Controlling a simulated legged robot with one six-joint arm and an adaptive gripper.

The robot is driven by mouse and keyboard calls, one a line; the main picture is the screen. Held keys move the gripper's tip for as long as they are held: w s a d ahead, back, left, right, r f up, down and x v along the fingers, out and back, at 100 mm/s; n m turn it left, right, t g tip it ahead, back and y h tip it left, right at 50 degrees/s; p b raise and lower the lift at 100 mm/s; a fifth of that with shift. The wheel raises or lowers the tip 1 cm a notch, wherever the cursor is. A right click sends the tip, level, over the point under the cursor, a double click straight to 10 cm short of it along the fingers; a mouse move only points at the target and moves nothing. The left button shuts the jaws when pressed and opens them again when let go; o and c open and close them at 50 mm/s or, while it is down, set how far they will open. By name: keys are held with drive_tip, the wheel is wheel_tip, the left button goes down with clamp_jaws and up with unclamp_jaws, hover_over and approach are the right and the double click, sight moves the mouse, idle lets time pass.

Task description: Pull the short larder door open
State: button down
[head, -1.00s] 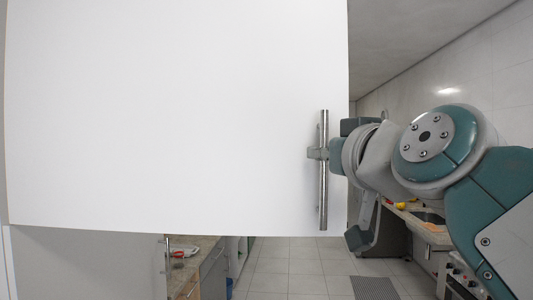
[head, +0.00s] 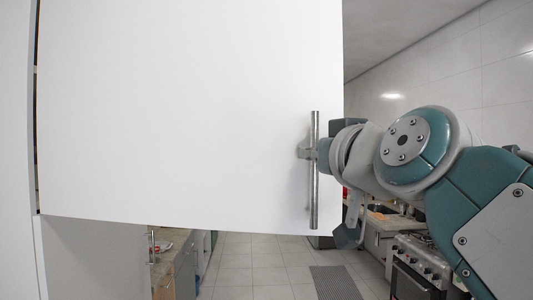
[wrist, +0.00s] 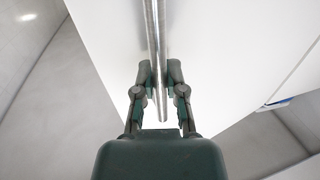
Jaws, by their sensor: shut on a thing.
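The white larder door (head: 180,110) fills much of the head view. Its vertical metal bar handle (head: 314,200) is near the door's right edge.
A counter (head: 160,250) with a handled cabinet stands below and behind the door. A stove (head: 415,265) and sink counter stand at the right, near my arm. A grey mat (head: 335,283) lies on the tiled floor, which is otherwise open.

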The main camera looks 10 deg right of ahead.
drive_tip(key=shift+s+a, duration=0.15)
drive_tip(key=shift+s, duration=0.15)
drive_tip(key=c, duration=0.7)
unclamp_jaws()
drive_tip(key=shift+s+d, duration=0.2)
drive_tip(key=shift+s, duration=1.8)
drive_tip(key=shift+s+d, duration=0.2)
drive_tip(key=shift+s, duration=1.75)
drive_tip(key=shift+s+d, duration=0.2)
drive_tip(key=shift+s, duration=1.8)
